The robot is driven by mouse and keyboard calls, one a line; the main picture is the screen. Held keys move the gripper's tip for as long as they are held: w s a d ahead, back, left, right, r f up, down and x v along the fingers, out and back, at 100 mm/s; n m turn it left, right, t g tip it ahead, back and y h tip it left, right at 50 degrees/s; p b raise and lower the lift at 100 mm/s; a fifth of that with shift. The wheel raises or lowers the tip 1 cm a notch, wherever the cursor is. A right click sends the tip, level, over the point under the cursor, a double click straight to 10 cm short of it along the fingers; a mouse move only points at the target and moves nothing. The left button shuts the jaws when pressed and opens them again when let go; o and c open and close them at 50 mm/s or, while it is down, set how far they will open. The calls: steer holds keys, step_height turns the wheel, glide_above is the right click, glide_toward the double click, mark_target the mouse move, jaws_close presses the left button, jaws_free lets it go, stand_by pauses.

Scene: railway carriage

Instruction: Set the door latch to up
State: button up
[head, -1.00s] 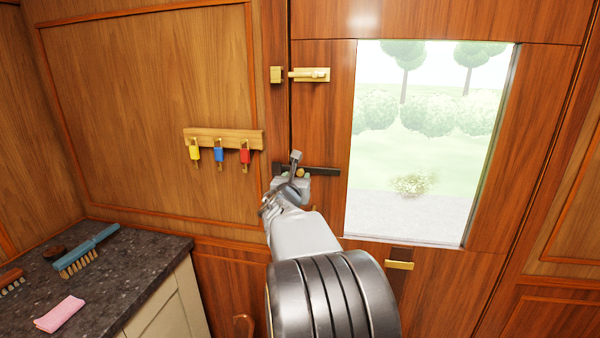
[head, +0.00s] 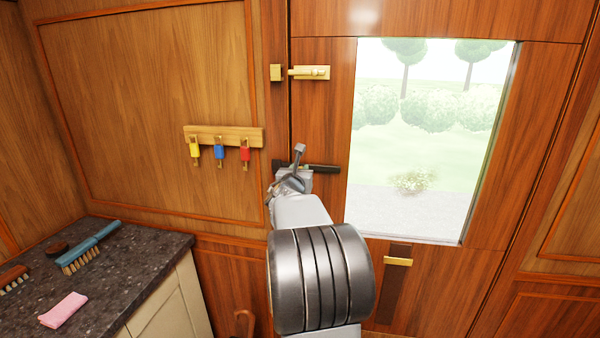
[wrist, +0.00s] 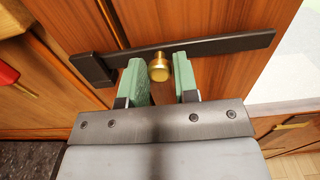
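The door latch is a dark bar (head: 323,168) lying across the door edge, roughly level in the head view. In the wrist view the bar (wrist: 225,46) has a brass knob (wrist: 159,68) on it, and its left end meets a dark keeper (wrist: 92,68). My gripper (wrist: 160,80) is open, with one green-padded finger on each side of the knob. The knob sits near the fingertips; I cannot tell whether either pad touches it. In the head view my gripper (head: 292,172) covers the knob and part of the bar.
A brass bolt (head: 310,73) is higher on the door, beside the window (head: 425,140). A brass handle (head: 398,261) is lower down. A rack (head: 224,136) with yellow, blue and red tags hangs at left. A dark counter (head: 120,265) holds brushes and a pink cloth (head: 63,310).

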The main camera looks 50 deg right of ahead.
jaws_close()
